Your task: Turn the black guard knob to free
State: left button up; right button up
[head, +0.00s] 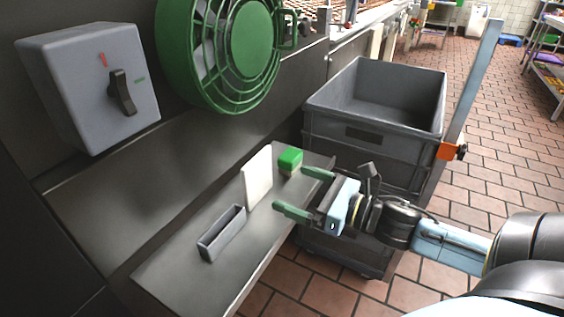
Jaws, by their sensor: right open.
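A black knob (122,92) sits on the front of a grey box (62,95) on the wall at the left. Its handle stands nearly upright, its upper end toward a red mark (103,61); a green mark (139,80) is to its right. Another small black knob (462,152) is on an orange block (446,151) on a grey post (475,80) at the right. I cannot tell which is the guard knob. My right gripper (290,188) is open and empty beside the shelf's right edge, apart from both knobs. My left gripper is out of view.
A green caged fan (222,50) is on the wall. The metal shelf (180,280) holds a narrow grey tray (222,240), a white board (258,176) and a green block (290,158). Grey crates (372,150) stand behind my right gripper. Tiled floor at the right is open.

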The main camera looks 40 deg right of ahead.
aim_at(304, 26)
jog(key=z, duration=1.35)
